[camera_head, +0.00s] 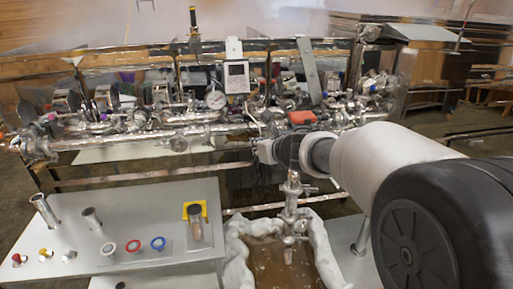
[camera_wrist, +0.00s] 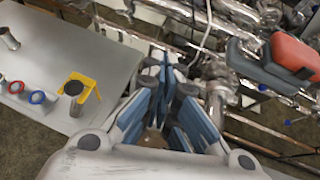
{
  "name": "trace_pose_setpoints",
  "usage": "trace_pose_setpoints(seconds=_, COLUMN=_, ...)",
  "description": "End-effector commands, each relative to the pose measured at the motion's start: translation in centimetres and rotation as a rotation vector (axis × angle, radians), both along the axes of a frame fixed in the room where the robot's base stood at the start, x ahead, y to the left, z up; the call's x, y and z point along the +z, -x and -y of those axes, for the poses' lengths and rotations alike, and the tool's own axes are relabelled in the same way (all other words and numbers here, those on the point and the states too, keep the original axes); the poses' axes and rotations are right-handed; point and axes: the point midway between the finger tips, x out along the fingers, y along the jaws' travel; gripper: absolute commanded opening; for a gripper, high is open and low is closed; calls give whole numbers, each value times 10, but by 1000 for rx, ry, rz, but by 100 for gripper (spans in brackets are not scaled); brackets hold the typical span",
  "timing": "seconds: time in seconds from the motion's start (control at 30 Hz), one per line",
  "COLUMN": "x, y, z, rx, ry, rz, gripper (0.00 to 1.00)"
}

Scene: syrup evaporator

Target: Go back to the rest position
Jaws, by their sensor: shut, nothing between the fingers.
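My gripper (camera_head: 264,151) is at the end of my arm, which reaches in from the right in the head view. It is in front of the metal pipework (camera_head: 180,137) and above the vertical valve fitting (camera_head: 292,190). In the wrist view, my gripper (camera_wrist: 168,72) shows its blue-grey fingers drawn together with nothing held between them. The fingertips partly overlap the pipework behind, and I cannot tell from these views how close they are to it.
A grey table (camera_head: 125,215) at the left holds metal cups, coloured rings and a yellow holder (camera_head: 197,211). A cloth-lined basin (camera_head: 238,265) with brown liquid stands below the valve. A red-orange handle (camera_head: 302,117), gauge (camera_head: 216,99) and digital display (camera_head: 236,77) sit along the pipes.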

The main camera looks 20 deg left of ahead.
Motion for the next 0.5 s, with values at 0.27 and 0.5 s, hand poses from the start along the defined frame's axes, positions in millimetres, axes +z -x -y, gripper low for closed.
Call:
trace_pose_setpoints(seconds=0.27, x=10, y=15, z=10, rx=-1, ry=0, rz=0, gripper=0)
trace_pose_setpoints(seconds=0.5, x=35, y=7, z=56, rx=-210, ry=-125, rz=-83, gripper=0)
